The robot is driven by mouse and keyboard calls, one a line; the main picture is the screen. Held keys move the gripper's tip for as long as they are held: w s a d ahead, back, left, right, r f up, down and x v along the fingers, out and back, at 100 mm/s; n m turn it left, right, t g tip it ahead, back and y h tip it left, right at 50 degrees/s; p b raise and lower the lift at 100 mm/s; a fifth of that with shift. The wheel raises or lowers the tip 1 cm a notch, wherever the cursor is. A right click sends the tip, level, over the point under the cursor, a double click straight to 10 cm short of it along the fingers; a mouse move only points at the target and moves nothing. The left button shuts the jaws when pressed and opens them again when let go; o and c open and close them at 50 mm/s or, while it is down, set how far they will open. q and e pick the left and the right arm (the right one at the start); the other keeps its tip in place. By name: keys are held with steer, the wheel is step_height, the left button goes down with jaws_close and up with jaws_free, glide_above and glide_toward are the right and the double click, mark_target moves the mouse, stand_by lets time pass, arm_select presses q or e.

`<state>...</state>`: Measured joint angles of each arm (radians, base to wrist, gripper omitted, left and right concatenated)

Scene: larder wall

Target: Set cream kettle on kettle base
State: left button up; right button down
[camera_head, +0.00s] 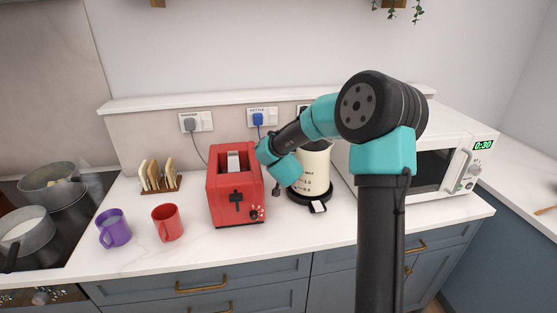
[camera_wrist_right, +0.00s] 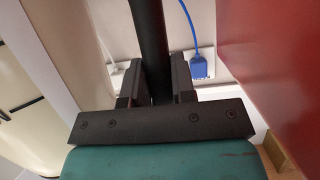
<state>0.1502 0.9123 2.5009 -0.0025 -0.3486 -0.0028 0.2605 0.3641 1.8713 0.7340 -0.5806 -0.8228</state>
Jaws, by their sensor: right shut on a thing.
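The cream kettle (camera_head: 316,168) stands upright over the round black kettle base (camera_head: 319,207) on the counter, right of the red toaster. Its lower edge looks level with the base; I cannot tell whether it is fully seated. My right arm crosses in front of the kettle's upper part. My right gripper (camera_wrist_right: 157,78) is shut on a black bar, which looks like the kettle handle (camera_wrist_right: 151,35), on the toaster side. In the head view the fingers are mostly hidden. Part of a cream surface shows at the left of the wrist view. My left gripper is out of view.
The red toaster (camera_head: 236,188) stands close left of the kettle; the white microwave (camera_head: 432,167) stands close right. A red mug (camera_head: 167,222), purple mug (camera_head: 114,228) and toast rack (camera_head: 160,178) are farther left. A blue plug (camera_head: 258,119) is in the wall socket behind.

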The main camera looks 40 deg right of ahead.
steer(key=c, duration=1.3)
jaws_free()
steer(key=shift+o, duration=0.4)
steer(key=shift+f, duration=0.15)
steer(key=v, duration=1.1)
